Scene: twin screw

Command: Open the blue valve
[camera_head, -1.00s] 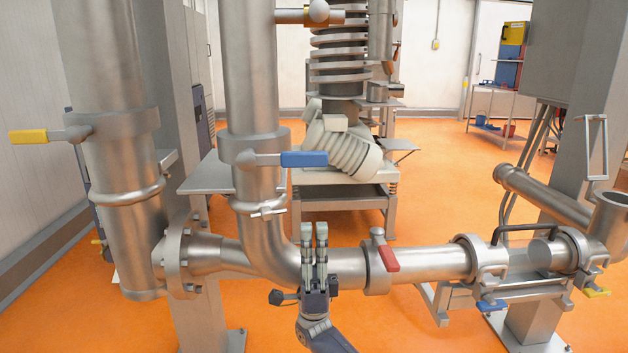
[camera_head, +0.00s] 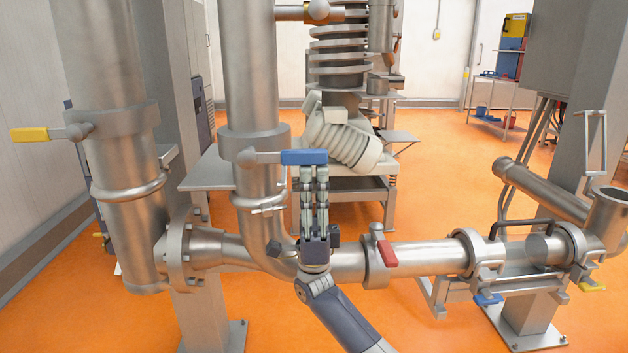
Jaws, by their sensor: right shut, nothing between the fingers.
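The blue valve handle (camera_head: 304,157) points to the right from its metal stem on the middle vertical pipe (camera_head: 262,187). It lies level. My right gripper (camera_head: 314,172) stands upright just below the handle, its two fingers close together and pointing up. The fingertips are at the handle's lower edge in the picture; whether they touch it I cannot tell. The right gripper is shut and holds nothing. My left gripper is not in view.
A yellow-handled valve (camera_head: 30,134) sits on the left pipe. A red valve handle (camera_head: 388,253) is on the horizontal pipe (camera_head: 430,258) to the right of my gripper. A smaller blue handle (camera_head: 488,299) is at lower right. The orange floor (camera_head: 450,160) is open behind.

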